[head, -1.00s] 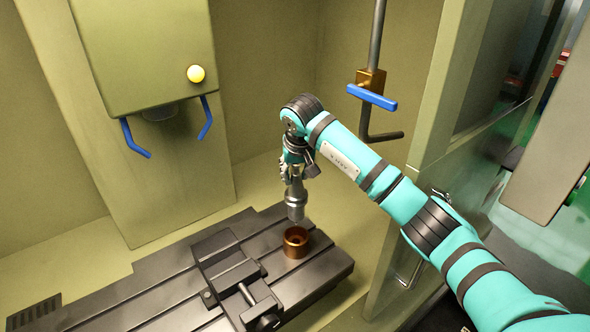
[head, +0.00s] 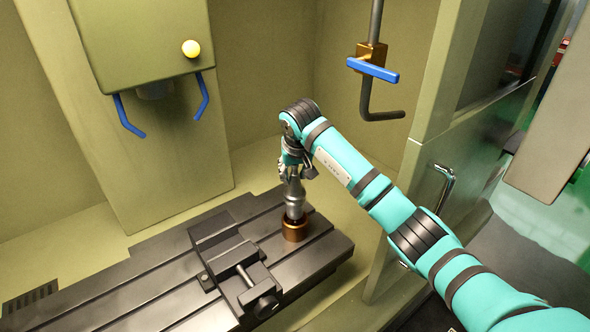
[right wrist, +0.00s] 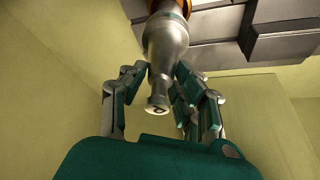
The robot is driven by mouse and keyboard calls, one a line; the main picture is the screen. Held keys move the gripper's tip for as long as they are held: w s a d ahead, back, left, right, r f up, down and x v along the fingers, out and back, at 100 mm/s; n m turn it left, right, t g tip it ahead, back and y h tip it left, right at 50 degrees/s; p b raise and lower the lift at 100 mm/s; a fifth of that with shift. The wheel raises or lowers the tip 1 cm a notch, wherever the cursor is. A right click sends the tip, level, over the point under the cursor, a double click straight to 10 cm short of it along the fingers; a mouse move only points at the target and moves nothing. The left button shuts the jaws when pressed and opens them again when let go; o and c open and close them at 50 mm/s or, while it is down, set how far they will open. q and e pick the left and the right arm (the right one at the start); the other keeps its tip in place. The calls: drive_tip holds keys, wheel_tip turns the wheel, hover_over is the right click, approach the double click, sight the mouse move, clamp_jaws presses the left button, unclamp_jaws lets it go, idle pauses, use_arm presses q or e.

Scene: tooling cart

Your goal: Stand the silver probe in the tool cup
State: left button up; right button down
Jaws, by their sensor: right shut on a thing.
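The silver probe (head: 295,202) stands upright, its lower end inside the mouth of the copper-brown tool cup (head: 294,231). The cup sits on the dark slotted machine table. My right gripper (head: 293,176) is above the cup, shut on the upper part of the probe. In the right wrist view the probe (right wrist: 166,50) runs between the two fingers (right wrist: 160,85), and part of the cup's orange-brown rim (right wrist: 171,4) shows at its far end. How deep the probe sits in the cup is hidden. My left gripper is not in view.
A dark vise (head: 236,268) is fixed on the machine table (head: 150,262), left of the cup. The machine head (head: 140,45) with blue hooks hangs at upper left. A rod with a blue lever (head: 372,70) hangs right of my arm. A cabin wall stands at right.

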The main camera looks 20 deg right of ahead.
drive_tip(key=shift+w+d+f+b, duration=0.1)
drive_tip(key=shift+f+b, duration=0.85)
drive_tip(key=shift+f, duration=0.45)
drive_tip(key=shift+f+b, duration=0.3)
drive_tip(key=shift+b, duration=0.15)
idle(0.4)
drive_tip(key=c, duration=1.3)
unclamp_jaws()
drive_tip(key=shift+s, duration=0.2)
drive_tip(key=shift+f, duration=0.1)
